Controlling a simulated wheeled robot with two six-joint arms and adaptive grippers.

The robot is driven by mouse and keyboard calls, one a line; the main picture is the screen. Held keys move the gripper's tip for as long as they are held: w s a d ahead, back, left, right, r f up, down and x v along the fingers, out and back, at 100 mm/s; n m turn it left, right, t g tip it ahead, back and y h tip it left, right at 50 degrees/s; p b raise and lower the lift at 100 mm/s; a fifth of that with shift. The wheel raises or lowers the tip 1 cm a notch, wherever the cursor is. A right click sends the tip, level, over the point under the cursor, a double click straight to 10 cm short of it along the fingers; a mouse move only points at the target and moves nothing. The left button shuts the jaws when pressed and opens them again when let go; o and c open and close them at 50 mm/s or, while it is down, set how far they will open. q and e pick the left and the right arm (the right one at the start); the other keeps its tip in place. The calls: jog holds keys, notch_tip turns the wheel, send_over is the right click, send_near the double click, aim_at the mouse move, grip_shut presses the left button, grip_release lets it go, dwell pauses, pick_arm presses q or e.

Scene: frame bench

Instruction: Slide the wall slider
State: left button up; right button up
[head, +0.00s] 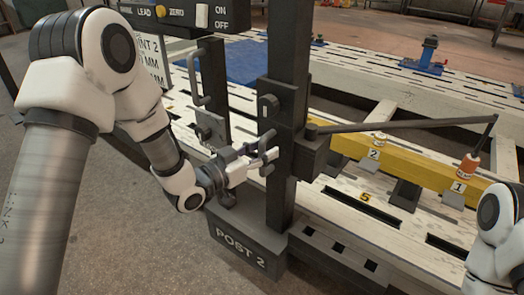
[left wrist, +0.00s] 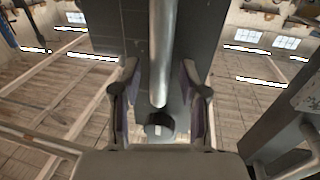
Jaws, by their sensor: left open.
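A dark upright post (head: 289,60) rises from the block marked POST 2 (head: 240,248). On its near face is a grey upright handle (head: 268,102), which I take for the slider's grip. My left gripper (head: 264,154) is open at the handle's lower part, close to the post. In the left wrist view a smooth metal bar (left wrist: 163,50) runs down between the spread fingers of my left gripper (left wrist: 160,105). Its lower end is near a dark round piece (left wrist: 160,126). I cannot tell whether the fingers touch it. My right gripper is out of view.
A control panel (head: 228,12) with a yellow knob and a white ON/OFF switch (head: 202,15) stands at the back left. A dark rod (head: 410,126) reaches right from the post over the yellow beam (head: 405,165). The slotted bench (head: 350,205) lies right; open floor lies left.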

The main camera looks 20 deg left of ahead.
pick_arm(q)
grip_shut()
notch_tip(320, 180, up, 17)
jog(key=p, duration=1.2)
grip_release()
jog(key=shift+f, duration=0.1)
jog(key=v, duration=1.2)
